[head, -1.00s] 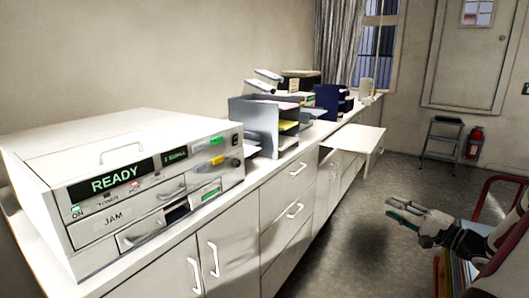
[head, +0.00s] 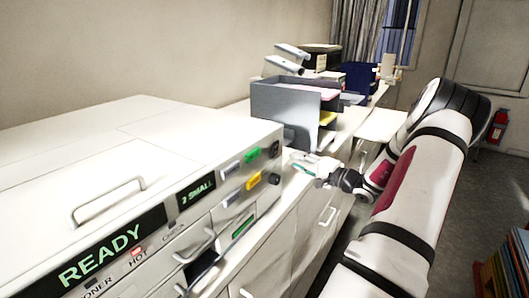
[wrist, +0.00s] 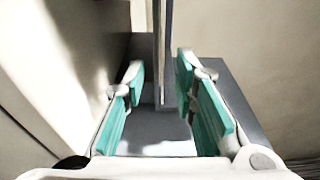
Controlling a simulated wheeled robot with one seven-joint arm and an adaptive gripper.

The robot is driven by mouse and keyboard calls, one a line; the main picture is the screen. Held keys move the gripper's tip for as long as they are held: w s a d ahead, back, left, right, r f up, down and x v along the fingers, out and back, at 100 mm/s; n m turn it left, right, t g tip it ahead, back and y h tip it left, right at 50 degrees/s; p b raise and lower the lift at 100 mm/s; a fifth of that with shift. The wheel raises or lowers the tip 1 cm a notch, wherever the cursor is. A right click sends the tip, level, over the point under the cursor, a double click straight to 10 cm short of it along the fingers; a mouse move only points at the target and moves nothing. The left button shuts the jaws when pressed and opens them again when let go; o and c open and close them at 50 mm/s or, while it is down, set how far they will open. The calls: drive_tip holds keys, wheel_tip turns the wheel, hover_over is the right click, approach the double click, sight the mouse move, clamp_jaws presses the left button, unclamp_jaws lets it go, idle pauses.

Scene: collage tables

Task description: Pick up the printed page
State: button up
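I cannot make out a single printed page for certain. Sheets show in the grey paper sorter (head: 285,103): a pink sheet (head: 305,92) on top and a yellow sheet (head: 327,118) below. My gripper (head: 298,166) is beside the sorter's near side, low over the counter, just past the printer. In the wrist view my gripper (wrist: 160,75) is open, its teal fingers apart. A thin upright grey edge stands beyond and between the fingers. A small pale patch shows low between them; I cannot tell whether it is paper.
The white printer (head: 150,170), reading READY, fills the near left, close to my gripper. Cabinets with handles run below the counter. A dark blue sorter (head: 358,77) stands farther back. A red extinguisher (head: 497,127) stands at the right.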

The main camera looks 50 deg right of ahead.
drive_tip(key=shift+w+r+p, duration=0.1)
drive_tip(key=shift+w+p, duration=0.25)
drive_tip(key=shift+w, duration=1.55)
clamp_jaws()
drive_tip(key=shift+s, duration=0.1)
drive_tip(key=shift+r, duration=0.15)
